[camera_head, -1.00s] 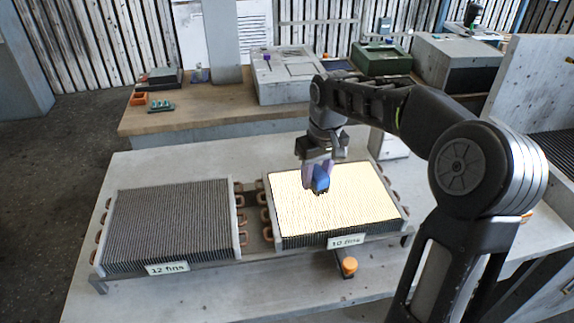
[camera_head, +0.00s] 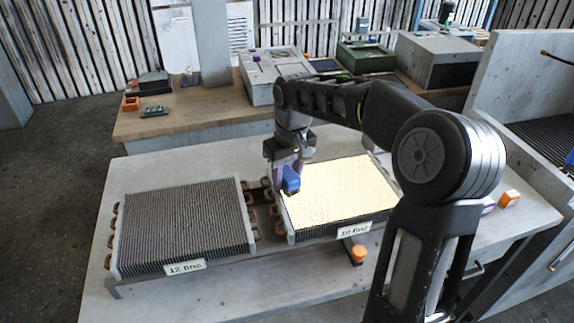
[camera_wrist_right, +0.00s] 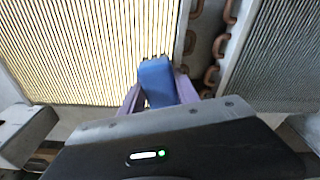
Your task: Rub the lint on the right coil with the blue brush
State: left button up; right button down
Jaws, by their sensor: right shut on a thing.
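The right coil (camera_head: 340,198), labelled "10 fins", has a bright cream finned face; I cannot make out separate lint on it. My right gripper (camera_head: 288,168) is shut on the blue brush (camera_head: 291,182), over the coil's back left part. In the right wrist view the blue brush (camera_wrist_right: 157,82) sits between the purple fingers, its dark bristles at the cream face (camera_wrist_right: 90,45) near its edge. Whether the bristles touch the fins is unclear. The left coil (camera_head: 182,228), labelled "12 fins", is dark grey. My left gripper is out of view.
Copper bends (camera_head: 268,205) lie between the coils, beside the brush. An orange-topped object (camera_head: 358,253) stands in front of the right coil. A wooden bench (camera_head: 190,118) with boxes is behind.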

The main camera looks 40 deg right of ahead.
jog(key=r, duration=0.1)
jog(key=r+p, duration=0.1)
jog(key=r, duration=0.1)
jog(key=shift+d+r+p, duration=0.35)
jog(key=shift+r, duration=0.05)
jog(key=shift+a+r+p, duration=0.15)
jog(key=shift+r+p, duration=0.45)
jog(key=shift+r, duration=0.15)
jog(key=shift+r+p, duration=0.85)
jog(key=shift+r, duration=0.3)
jog(key=shift+f, duration=0.15)
